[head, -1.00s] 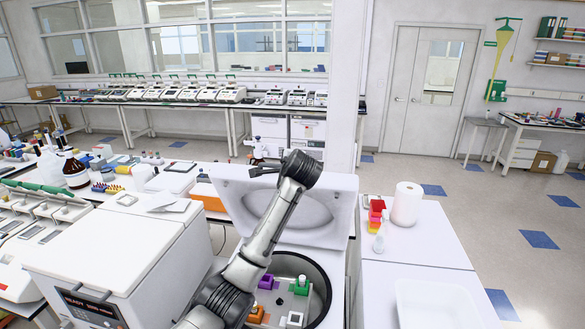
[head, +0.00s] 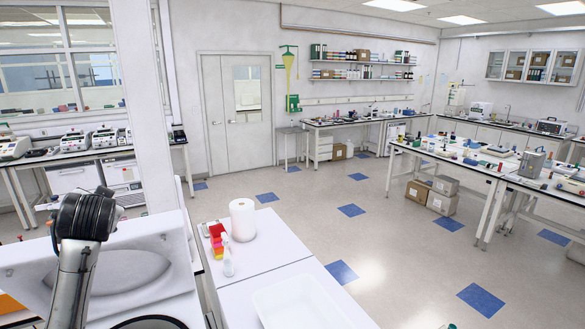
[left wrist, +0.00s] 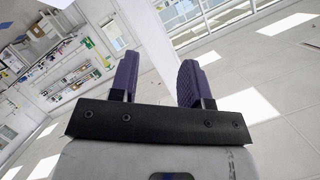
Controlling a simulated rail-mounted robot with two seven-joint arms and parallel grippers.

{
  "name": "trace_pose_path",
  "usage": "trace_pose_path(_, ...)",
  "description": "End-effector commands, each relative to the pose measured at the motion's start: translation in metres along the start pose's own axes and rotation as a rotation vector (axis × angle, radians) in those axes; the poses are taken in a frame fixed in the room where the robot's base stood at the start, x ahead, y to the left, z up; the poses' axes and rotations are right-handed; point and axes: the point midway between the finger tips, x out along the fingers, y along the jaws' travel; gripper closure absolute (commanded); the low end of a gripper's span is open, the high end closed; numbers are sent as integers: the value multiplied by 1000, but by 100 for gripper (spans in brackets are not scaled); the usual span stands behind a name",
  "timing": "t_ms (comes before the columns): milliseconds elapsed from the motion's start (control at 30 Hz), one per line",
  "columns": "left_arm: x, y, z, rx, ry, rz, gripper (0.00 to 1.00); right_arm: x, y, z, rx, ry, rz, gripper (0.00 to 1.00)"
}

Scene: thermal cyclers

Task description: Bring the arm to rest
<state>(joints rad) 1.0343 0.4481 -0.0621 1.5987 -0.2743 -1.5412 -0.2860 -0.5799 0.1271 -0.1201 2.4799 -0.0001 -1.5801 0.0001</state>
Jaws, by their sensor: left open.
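My left arm rises at the far left of the head view, in front of a white open lid (head: 150,268). Its dark wrist is raised, and the fingers cannot be made out there. In the left wrist view my left gripper (left wrist: 157,78) shows two purple ridged fingers, apart, with nothing between them. My right gripper is in neither view.
The open-lidded machine's dark round rim (head: 150,323) shows at the bottom left. To its right a white bench (head: 275,262) carries a paper roll (head: 243,220), coloured blocks (head: 216,240), a small bottle (head: 228,262) and a white tray (head: 300,305). Open floor (head: 400,250) lies beyond.

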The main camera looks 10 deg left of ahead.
Motion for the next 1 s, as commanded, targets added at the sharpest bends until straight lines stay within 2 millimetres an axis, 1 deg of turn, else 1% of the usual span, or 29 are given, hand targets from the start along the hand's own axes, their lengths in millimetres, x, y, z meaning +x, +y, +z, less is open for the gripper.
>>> trace_pose_path(33, -20, 1, -11, -58, 59, 16, 57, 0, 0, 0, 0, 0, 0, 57)
trace_pose_path(100, -44, 7, -20, -132, 128, 49, 57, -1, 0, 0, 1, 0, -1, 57)
trace_pose_path(167, -63, 18, -23, -178, 176, 87, 57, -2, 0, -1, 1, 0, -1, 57)
trace_pose_path(200, -74, 28, -21, -201, 203, 115, 57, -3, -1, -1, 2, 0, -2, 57)
trace_pose_path(267, -91, 48, -14, -224, 235, 165, 57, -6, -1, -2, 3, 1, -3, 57)
trace_pose_path(300, -102, 63, -7, -234, 252, 204, 57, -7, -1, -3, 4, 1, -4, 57)
trace_pose_path(367, -117, 86, 7, -239, 266, 260, 57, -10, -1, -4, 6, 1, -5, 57)
trace_pose_path(400, -125, 101, 18, -235, 271, 296, 57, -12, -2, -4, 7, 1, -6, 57)
trace_pose_path(467, -138, 124, 38, -224, 272, 352, 57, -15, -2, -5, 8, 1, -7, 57)
trace_pose_path(500, -147, 139, 53, -210, 268, 388, 57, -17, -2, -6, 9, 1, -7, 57)
trace_pose_path(567, -161, 161, 77, -189, 256, 445, 57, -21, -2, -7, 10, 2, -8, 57)
trace_pose_path(600, -170, 174, 94, -177, 243, 481, 57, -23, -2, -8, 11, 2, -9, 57)
trace_pose_path(667, -182, 193, 122, -159, 216, 534, 57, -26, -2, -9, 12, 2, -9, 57)
trace_pose_path(700, -191, 205, 140, -148, 194, 567, 57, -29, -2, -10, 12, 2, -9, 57)
trace_pose_path(767, -203, 220, 169, -133, 155, 612, 57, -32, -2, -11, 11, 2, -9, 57)
trace_pose_path(800, -211, 229, 188, -123, 124, 640, 57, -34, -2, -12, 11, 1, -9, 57)
trace_pose_path(867, -223, 241, 217, -108, 72, 677, 57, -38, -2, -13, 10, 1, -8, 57)
trace_pose_path(900, -230, 248, 237, -98, 32, 700, 57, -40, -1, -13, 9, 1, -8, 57)
trace_pose_path(967, -242, 258, 268, -81, -33, 733, 57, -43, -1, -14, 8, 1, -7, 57)
trace_pose_path(1000, -249, 264, 289, -70, -82, 754, 57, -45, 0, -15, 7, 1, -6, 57)
